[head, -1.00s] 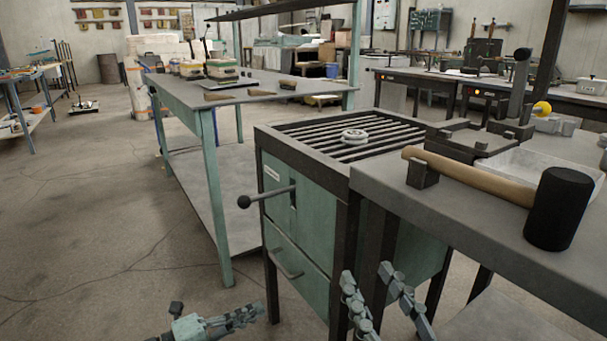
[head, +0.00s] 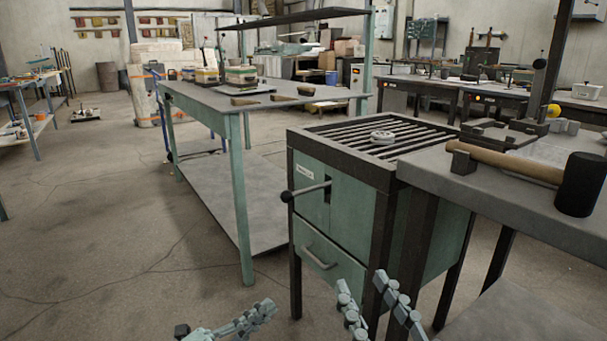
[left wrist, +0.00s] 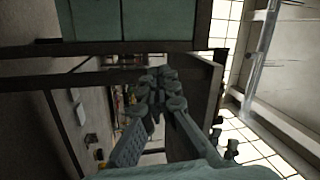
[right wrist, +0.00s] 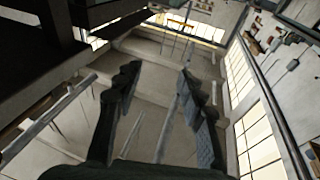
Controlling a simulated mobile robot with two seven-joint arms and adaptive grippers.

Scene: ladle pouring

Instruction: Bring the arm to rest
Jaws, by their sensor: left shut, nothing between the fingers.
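My left gripper (head: 266,307) is low in the head view, in front of the green cabinet's lower left, over the floor. Its fingers are together and hold nothing. In the left wrist view its fingertips (left wrist: 160,78) meet, with dark frame bars behind. My right gripper (head: 378,282) is at the bottom of the head view, in front of the cabinet and its dark legs. Its two fingers are spread apart. The right wrist view shows the open fingers (right wrist: 158,78) with nothing between them.
The green cabinet (head: 340,235) has a slatted top with a pale round piece (head: 382,137), a ball-ended lever (head: 305,191) and a drawer handle. A black-headed mallet (head: 578,184) lies on the grey bench (head: 460,190) at right. Floor at left (head: 110,240) is clear.

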